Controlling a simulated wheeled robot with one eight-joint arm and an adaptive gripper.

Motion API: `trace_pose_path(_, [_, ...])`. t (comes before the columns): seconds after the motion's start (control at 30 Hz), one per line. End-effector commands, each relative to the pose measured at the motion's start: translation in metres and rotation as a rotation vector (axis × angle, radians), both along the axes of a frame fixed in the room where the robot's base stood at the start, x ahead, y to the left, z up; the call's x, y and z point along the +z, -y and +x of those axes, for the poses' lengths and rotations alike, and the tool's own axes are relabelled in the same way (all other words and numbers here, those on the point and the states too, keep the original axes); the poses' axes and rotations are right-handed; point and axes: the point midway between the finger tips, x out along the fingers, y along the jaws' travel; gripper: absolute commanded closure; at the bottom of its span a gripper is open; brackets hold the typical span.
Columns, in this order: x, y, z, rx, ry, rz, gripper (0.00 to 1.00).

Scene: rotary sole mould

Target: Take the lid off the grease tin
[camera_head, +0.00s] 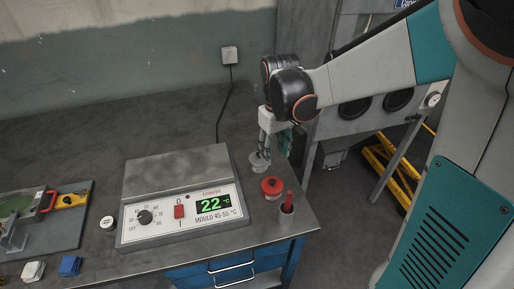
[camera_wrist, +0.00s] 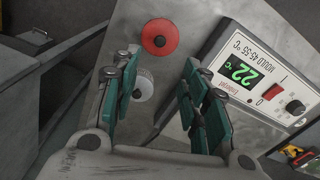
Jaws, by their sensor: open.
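A round pale grey tin with a ridged edge (camera_head: 259,162) stands on the bench behind a round red-topped pot. It also shows in the wrist view (camera_wrist: 144,86), partly hidden by the left finger. The red-topped pot (camera_head: 271,187) has a small knob in the middle of its top, seen in the wrist view (camera_wrist: 160,37). I cannot tell for certain which is the grease tin; both tops look on. My gripper (camera_head: 263,150) points down over the pale tin, its fingers (camera_wrist: 166,72) apart and empty. I cannot tell its exact height.
A cup with a red-handled tool (camera_head: 287,207) stands near the bench's right front corner. A heating plate with a 22 °C display (camera_head: 180,195) is to the left. A small white pot (camera_head: 107,223) is beyond it. The back of the bench is clear.

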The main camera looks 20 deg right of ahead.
Motion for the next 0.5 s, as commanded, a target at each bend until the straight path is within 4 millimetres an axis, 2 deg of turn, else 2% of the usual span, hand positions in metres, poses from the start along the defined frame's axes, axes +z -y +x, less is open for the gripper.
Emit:
trace_pose_path(0.3, [-0.055,0.0,0.001,0.001,-0.004,0.0,0.59])
trace_pose_path(0.5, [-0.081,0.0,0.001,0.001,-0.003,0.0,0.59])
